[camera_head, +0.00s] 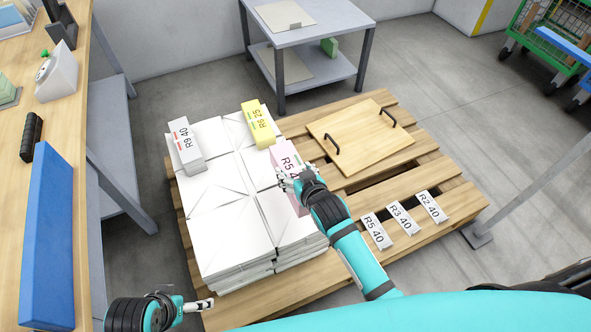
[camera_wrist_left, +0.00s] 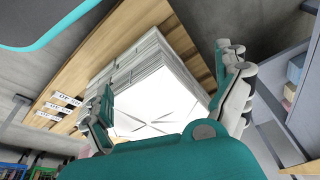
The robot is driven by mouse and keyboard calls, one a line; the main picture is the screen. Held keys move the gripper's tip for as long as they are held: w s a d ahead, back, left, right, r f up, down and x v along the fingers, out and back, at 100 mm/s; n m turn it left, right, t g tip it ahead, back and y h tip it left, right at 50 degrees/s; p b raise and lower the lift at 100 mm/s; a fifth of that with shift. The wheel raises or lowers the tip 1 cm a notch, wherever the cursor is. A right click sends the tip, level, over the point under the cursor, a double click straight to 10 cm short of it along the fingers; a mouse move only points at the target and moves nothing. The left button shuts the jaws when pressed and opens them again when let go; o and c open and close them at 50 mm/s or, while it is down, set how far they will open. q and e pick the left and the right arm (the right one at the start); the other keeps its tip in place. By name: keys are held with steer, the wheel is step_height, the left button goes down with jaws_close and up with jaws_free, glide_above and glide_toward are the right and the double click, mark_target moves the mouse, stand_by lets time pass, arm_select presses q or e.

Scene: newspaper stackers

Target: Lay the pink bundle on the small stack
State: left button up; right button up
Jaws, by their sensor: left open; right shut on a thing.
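The pink bundle (camera_head: 284,153), its label partly reading "R5 4", is at the right edge of the white newspaper stack (camera_head: 228,217). My right gripper (camera_head: 291,181) is shut on it and hides part of it. I cannot tell whether the bundle touches the stack. A white bundle marked R9 40 (camera_head: 187,147) and a yellow bundle marked R6 25 (camera_head: 258,124) lie on the stack's far part. I cannot tell which part is the small stack. My left gripper (camera_head: 204,304) is open and empty near the stack's front; the left wrist view shows the white stack (camera_wrist_left: 160,85) between its fingers.
The wooden pallet (camera_head: 440,170) bears the stack, a wooden board with two black handles (camera_head: 350,155) and small cards marked R5 40 (camera_head: 376,231), R3 40 (camera_head: 404,219) and R2 40 (camera_head: 431,206). A workbench (camera_head: 88,70) stands left, a grey table (camera_head: 330,18) behind.

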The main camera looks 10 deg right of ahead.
steer(key=shift+w+f+b, duration=0.1)
steer(key=shift+f+b, duration=0.35)
steer(key=shift+f, duration=0.35)
step_height(320, 180, down, 3)
steer(key=shift+r+b, duration=0.2)
steer(key=shift+b, duration=0.6)
steer(key=shift+f, duration=0.25)
steer(key=shift+f+b, duration=0.65)
steer(key=shift+f, duration=0.2)
arm_select(q)
steer(key=shift+w+d+r+t+h, duration=0.15)
steer(key=shift+w+d+r+t, duration=0.15)
steer(key=shift+w+r+t, duration=0.5)
steer(key=shift+w+d+r+t+h, duration=0.15)
steer(key=shift+w+d+r+t, duration=0.1)
steer(key=shift+w+r+t, duration=0.5)
arm_select(e)
steer(key=shift+f, duration=0.15)
arm_select(q)
steer(key=shift+w+d+r+t+b, duration=0.1)
steer(key=shift+w+d+r+t, duration=0.1)
steer(key=shift+w, duration=0.25)
steer(key=shift+w+d+r+t+b, duration=0.1)
steer(key=shift+w+r+t+b, duration=0.05)
steer(key=shift+w, duration=0.35)
steer(key=shift+w+d+r+t+b, duration=0.1)
steer(key=shift+w+d+r+t, duration=0.1)
steer(key=shift+w, duration=0.25)
arm_select(e)
steer(key=shift+f, duration=0.55)
